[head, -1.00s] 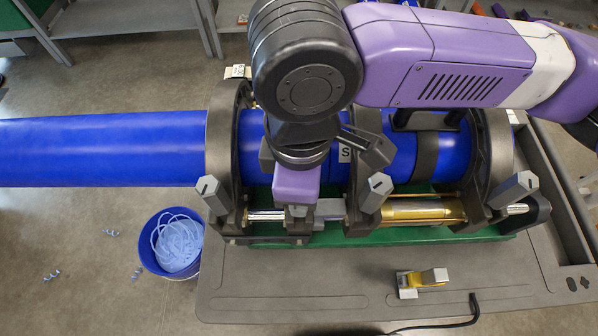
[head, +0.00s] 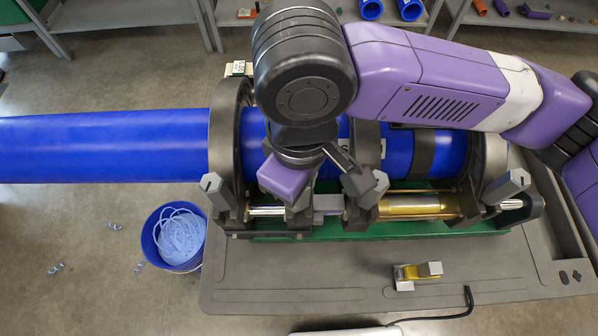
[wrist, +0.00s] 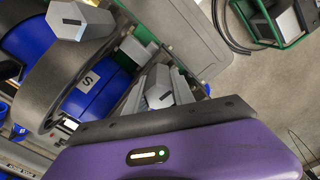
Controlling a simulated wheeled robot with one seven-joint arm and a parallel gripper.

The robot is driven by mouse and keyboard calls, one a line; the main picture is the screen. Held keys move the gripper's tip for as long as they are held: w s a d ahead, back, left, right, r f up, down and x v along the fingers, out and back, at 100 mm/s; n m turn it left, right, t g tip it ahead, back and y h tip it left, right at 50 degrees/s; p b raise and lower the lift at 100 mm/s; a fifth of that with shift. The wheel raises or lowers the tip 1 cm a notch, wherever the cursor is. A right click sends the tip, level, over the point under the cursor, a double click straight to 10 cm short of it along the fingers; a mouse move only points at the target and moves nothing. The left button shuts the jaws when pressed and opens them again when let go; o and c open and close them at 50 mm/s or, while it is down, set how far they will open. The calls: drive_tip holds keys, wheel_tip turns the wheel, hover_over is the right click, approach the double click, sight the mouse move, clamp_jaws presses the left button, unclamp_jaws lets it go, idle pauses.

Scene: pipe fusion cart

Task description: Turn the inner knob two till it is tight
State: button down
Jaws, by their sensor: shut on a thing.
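My gripper (head: 297,207) is pointed down at the front of the clamp frame, at the second clamp from the left. In the wrist view its fingers are closed around a grey hexagonal knob (wrist: 160,87), which shows between them. In the head view this knob is mostly hidden under my gripper's purple body. Other grey knobs stand at the far left clamp (head: 211,187), the third clamp (head: 376,187) and the right clamp (head: 506,187). One neighbouring knob (wrist: 76,22) also shows in the wrist view. How tight the held knob is cannot be told.
A blue pipe (head: 100,148) runs through the dark clamps over the green base (head: 380,232). A grey and yellow part (head: 417,274) lies on the cart top (head: 330,285). A blue bucket (head: 160,250) stands on the floor at left. A black cable lies at the front edge.

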drive_tip(key=shift+m, duration=0.4)
drive_tip(key=shift+m, duration=1.3)
unclamp_jaws()
drive_tip(key=shift+r, duration=3)
